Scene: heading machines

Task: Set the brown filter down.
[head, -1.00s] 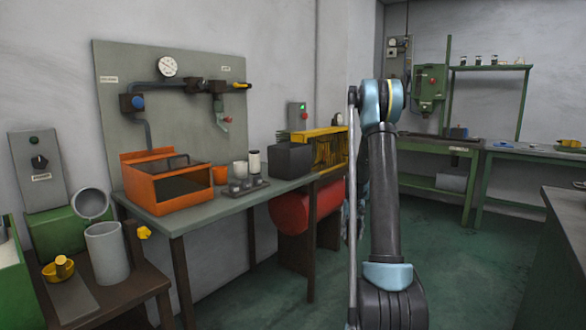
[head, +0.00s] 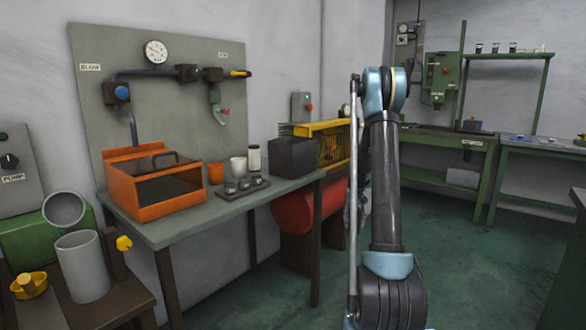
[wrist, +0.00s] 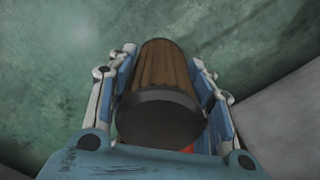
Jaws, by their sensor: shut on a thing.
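The brown filter (wrist: 162,72) is a ribbed brown cylinder with a dark end cap. In the wrist view it lies between the two fingers of my gripper (wrist: 163,85), which is shut on it. Green floor shows behind it, so it is held in the air. In the head view my arm stands upright right of the bench, and it hides most of my gripper. The filter cannot be made out there.
A grey bench (head: 160,232) at left carries an orange box (head: 155,188), an orange cup (head: 216,174), a small tray (head: 242,189) and a dark box (head: 291,157). A red tank (head: 293,207) stands beneath. A green workbench (head: 440,181) stands at the back. Floor between is clear.

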